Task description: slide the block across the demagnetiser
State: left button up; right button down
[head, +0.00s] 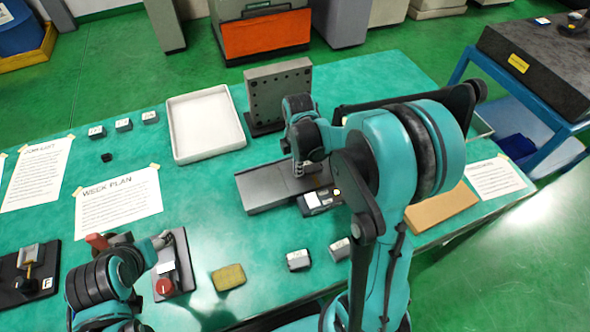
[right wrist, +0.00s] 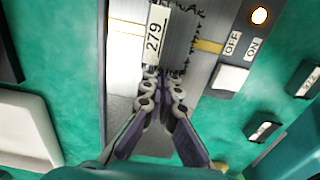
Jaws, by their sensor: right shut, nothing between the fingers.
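The demagnetiser (head: 262,191) is a flat grey plate with a switch box at its right end in the head view. In the right wrist view its metal top (right wrist: 125,35) has a yellow line across it, a white switch (right wrist: 229,79) marked OFF and ON, and a lit lamp (right wrist: 259,16). A block labelled 279 (right wrist: 154,36) lies on this top, with dark bristly specks beside it. My right gripper (right wrist: 163,82) is shut and empty, its tips at the block's near end; contact is unclear. In the head view it hides the block. My left gripper (head: 163,239) is small beside a red-knobbed fixture; its jaws are unclear.
A white tray (head: 170,118) and an upright drilled plate (head: 278,85) stand behind. Small labelled blocks sit at the back left (head: 123,125) and front (head: 298,260). A yellowish pad (head: 228,277) lies in front.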

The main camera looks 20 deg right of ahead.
jog(key=shift+d, duration=0.1)
jog(key=d, duration=1.3)
jog(key=s+d, duration=0.1)
jog(key=d, duration=0.5)
jog(key=shift+s+d, duration=0.1)
jog(key=shift+d, duration=0.25)
pick_arm(q)
jog(key=shift+r, duration=0.25)
pick_arm(e)
jog(key=shift+a, duration=0.3)
jog(key=a, duration=0.2)
jog(key=shift+w+a, duration=0.25)
jog(key=shift+a, duration=0.05)
jog(key=shift+s+a+r+p, duration=0.15)
jog(key=shift+a+r+p, duration=0.35)
jog(key=shift+r, duration=0.15)
pick_arm(q)
jog(key=p+v, duration=0.1)
jog(key=v, duration=0.1)
jog(key=p+v, duration=0.2)
jog(key=shift+w+r, duration=0.2)
jog(key=shift+w, duration=0.2)
pick_arm(e)
notch_tip(320, 180, up, 9)
jog(key=shift+f, duration=0.15)
